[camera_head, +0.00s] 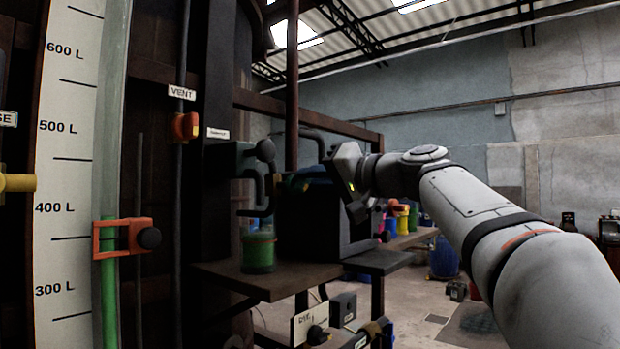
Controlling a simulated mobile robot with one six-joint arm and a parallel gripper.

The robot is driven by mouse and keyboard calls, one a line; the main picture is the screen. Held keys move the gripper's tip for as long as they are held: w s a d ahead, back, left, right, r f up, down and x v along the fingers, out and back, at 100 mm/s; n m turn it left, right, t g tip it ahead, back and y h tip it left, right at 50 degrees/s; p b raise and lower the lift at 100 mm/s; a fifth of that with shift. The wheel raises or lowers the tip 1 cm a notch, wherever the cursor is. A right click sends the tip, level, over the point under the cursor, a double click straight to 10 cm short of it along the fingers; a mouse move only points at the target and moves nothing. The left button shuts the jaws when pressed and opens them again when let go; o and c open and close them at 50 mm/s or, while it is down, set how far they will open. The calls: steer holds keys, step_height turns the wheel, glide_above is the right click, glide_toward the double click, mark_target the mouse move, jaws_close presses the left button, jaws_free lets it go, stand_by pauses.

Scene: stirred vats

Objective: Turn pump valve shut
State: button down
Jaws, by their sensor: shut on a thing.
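My gripper (347,182) is at the end of my arm, right of centre, in front of the upper right part of a dark boxy body (310,232). Its fingertips are hard to make out against this dark body. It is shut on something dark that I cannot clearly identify. No valve marked as the pump valve can be told for certain. An orange-red valve handle (185,126) sits under a VENT label (181,93) on the left, apart from my gripper.
A dark tap (245,158) stands over a green-filled vessel (258,252) on a brown shelf (222,274). A level scale (68,160) with an orange clamp (108,238) stands at left. Dark equipment (343,309) sits below the shelf. Floor behind is partly clear.

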steer(key=shift+w+d+f+m+p, duration=0.1)
steer(key=shift+f+m+p, duration=0.1)
steer(key=shift+m, duration=1.25)
steer(key=shift+w+d+f+m+p, duration=0.1)
steer(key=shift+f+m+p, duration=0.1)
steer(key=shift+m, duration=1.2)
steer(key=shift+w+f+m+p, duration=0.1)
steer(key=shift+f+m+p, duration=0.1)
steer(key=shift+m, duration=1.25)
steer(key=shift+f, duration=0.1)
steer(key=c, duration=1.4)
jaws_free()
steer(key=shift+c, duration=0.2)
steer(key=shift+s, duration=0.1)
steer(key=b+v, duration=0.2)
steer(key=v, duration=0.5)
steer(key=shift+s+d, duration=0.25)
steer(key=shift+d, duration=0.1)
